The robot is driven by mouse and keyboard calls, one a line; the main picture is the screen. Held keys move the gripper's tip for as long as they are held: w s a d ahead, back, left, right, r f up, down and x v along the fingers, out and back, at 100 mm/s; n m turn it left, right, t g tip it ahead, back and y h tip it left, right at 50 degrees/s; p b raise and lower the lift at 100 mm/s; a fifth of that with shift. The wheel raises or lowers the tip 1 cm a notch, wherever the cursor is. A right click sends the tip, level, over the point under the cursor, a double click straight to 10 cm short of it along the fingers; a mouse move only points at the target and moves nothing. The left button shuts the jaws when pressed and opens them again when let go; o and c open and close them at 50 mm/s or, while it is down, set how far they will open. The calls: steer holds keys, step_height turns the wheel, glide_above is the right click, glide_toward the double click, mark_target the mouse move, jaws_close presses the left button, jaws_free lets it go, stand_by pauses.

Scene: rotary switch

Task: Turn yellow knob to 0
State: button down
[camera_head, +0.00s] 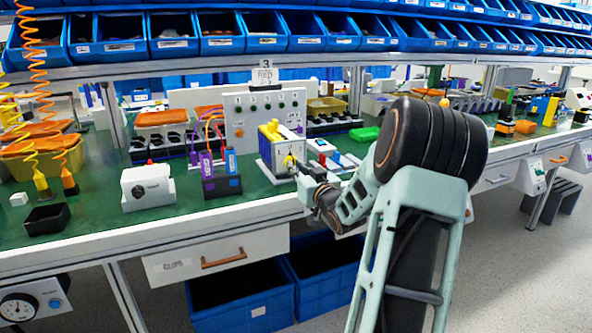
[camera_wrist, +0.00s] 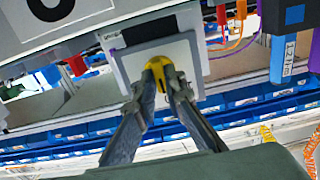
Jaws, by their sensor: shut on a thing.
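The yellow knob (camera_wrist: 158,67) sits on a light square plate (camera_wrist: 192,58) in the wrist view. My gripper (camera_wrist: 160,86) is at the knob, with one finger on each side and the fingertips shut on it. The fingers cover part of the knob, and I cannot read its setting or any 0 mark. In the head view the knob (camera_head: 289,160) is a small yellow spot on the front of a white and dark box with a yellow top (camera_head: 271,128). My gripper (camera_head: 299,171) reaches it from the front right.
A stand with purple and blue tools (camera_head: 221,184) is left of the box, and a white device (camera_head: 147,187) is farther left. A panel with several buttons (camera_head: 252,118) stands behind. A green block (camera_head: 364,134) lies to the right. Bare green bench top (camera_head: 95,205) shows at the left.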

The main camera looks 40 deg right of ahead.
steer(key=c, duration=2)
jaws_free()
steer(key=v, duration=1.2)
steer(key=shift+s, duration=0.1)
